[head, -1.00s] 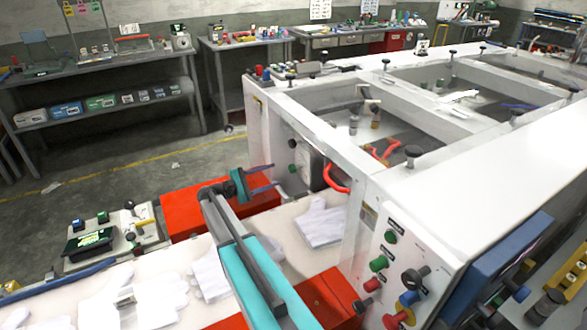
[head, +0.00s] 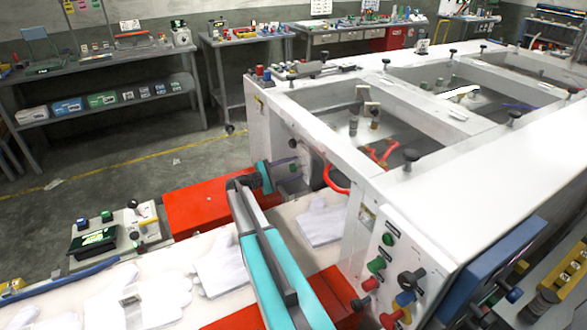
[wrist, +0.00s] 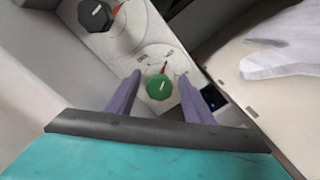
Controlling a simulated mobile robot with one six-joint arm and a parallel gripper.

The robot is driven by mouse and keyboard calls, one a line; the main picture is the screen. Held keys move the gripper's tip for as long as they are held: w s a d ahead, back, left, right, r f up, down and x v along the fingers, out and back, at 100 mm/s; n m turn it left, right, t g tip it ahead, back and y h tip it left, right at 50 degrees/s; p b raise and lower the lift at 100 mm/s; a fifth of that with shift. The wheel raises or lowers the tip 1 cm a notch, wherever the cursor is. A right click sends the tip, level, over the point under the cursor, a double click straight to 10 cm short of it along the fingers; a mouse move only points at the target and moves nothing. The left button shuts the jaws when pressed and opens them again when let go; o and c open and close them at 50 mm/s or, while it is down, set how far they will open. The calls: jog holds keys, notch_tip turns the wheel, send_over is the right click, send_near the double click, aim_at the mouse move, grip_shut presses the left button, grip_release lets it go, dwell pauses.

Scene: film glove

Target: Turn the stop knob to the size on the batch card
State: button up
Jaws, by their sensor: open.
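In the wrist view a green knob (wrist: 158,88) with a red pointer sits on a pale round dial plate on the machine's end panel. A black knob (wrist: 95,15) with its own red pointer is up and to the left of it. My gripper (wrist: 159,78) is open, with one purple finger on each side of the green knob; I cannot tell if they touch it. In the head view my gripper (head: 285,168) reaches the white machine's end panel and partly hides the dials. I cannot tell which knob is the stop knob, and no batch card is readable.
White gloves (head: 320,222) lie on the pale belt below, also in the wrist view (wrist: 285,45). A red block (head: 205,203) is left of my arm. A red curved handle (head: 333,180) is right of the dials. A control panel (head: 395,260) has several knobs.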

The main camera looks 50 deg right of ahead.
jog(key=c, duration=1)
jog(key=shift+c, duration=0.2)
jog(key=shift+n, duration=0.5)
jog(key=n+p, duration=0.2)
jog(key=n, duration=0.3)
jog(key=shift+r, duration=0.15)
jog(key=n+p, duration=0.2)
jog(key=n, duration=0.2)
jog(key=shift+n+p, duration=0.45)
jog(key=shift+n, duration=0.55)
